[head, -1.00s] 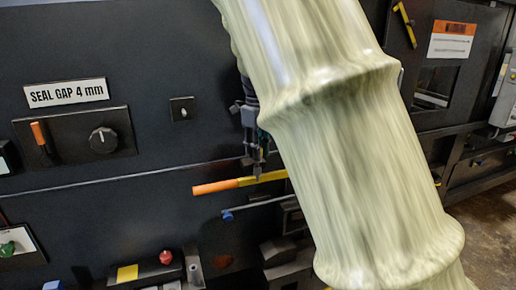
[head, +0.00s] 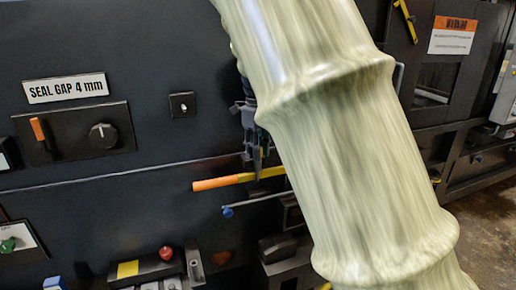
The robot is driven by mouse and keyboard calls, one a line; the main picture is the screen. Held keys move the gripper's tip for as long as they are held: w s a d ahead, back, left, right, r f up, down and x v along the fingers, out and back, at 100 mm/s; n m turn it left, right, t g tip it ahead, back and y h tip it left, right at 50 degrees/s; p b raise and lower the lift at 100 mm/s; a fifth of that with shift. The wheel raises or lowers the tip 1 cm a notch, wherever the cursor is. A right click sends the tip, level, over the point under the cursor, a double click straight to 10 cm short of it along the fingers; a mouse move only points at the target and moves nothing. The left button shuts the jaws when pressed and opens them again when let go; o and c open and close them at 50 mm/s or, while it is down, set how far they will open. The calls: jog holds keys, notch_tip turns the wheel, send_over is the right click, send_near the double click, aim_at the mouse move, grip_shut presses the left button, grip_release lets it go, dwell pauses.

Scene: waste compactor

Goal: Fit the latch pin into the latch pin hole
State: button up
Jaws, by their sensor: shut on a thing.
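My gripper (head: 256,162) is pointing down beside the pale arm and is shut. A narrow dark piece (head: 257,174) shows at its fingertips and seems to be the latch pin, though it is too small to tell clearly. It overlaps an orange-and-yellow bar (head: 215,184) in the picture; I cannot tell whether they touch. I cannot identify the latch pin hole for sure. A small upright grey piece (head: 195,265) stands at the lower edge, and a square plate with a small central spot (head: 182,104) is on the dark panel. My arm hides what is right of the gripper.
A blue-tipped rod (head: 250,204) sticks out below the bar. A red knob (head: 166,253) and dark blocks (head: 283,246) are lower down. A control panel with a dial (head: 103,136) is at left. Open floor (head: 490,225) shows at right.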

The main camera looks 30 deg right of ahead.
jog(key=shift+f, duration=0.15)
jog(key=o, duration=1.1)
jog(key=shift+c, duration=0.4)
jog(key=shift+r+p, duration=0.7)
jog(key=shift+r, duration=2.8)
